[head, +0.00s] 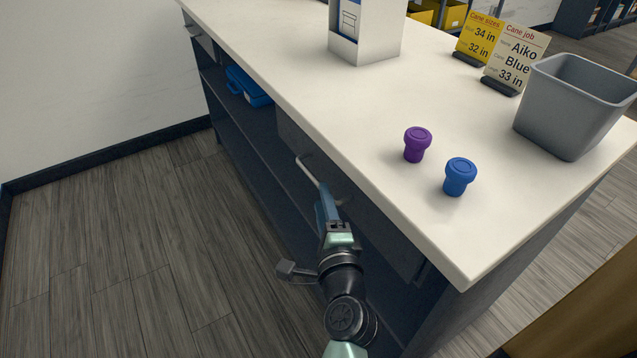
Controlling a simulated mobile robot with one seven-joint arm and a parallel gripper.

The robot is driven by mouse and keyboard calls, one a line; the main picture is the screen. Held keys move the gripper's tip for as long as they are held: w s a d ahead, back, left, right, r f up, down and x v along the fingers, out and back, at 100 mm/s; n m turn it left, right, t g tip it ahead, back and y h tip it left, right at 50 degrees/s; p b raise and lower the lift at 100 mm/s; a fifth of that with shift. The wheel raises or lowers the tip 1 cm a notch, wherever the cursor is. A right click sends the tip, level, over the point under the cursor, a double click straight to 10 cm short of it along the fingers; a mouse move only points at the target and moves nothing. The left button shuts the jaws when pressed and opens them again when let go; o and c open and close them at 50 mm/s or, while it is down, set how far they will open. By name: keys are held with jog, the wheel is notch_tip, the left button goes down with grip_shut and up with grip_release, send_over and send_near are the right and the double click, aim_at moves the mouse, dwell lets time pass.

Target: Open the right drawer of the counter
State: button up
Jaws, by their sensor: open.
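The counter (290,88) has a white top and a dark body. Its right drawer (290,132) is a dark front under the top's near edge, and it looks shut. A pale bar handle (308,168) runs along this front. My gripper (322,203) is at the handle's nearer part, with its blue fingers pointing toward it. The jaws are open. The fingers and wrist hide part of the handle and drawer front, so I cannot tell whether the fingers touch the bar or straddle it.
The left drawer's handle (193,32) shows at the far end. A blue case (248,87) sits on the open shelf. On top stand a purple knob (417,144), a blue knob (460,176), a grey bin (572,105), sign cards (514,60) and a white box (378,38). Floor (140,245) at left is clear.

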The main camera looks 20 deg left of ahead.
aim_at(318, 182)
jog(key=x, duration=0.5)
jog(key=shift+w+a+b, duration=0.2)
jog(key=shift+w+b, duration=0.1)
jog(key=shift+b, duration=0.1)
grip_shut()
dwell(1.1)
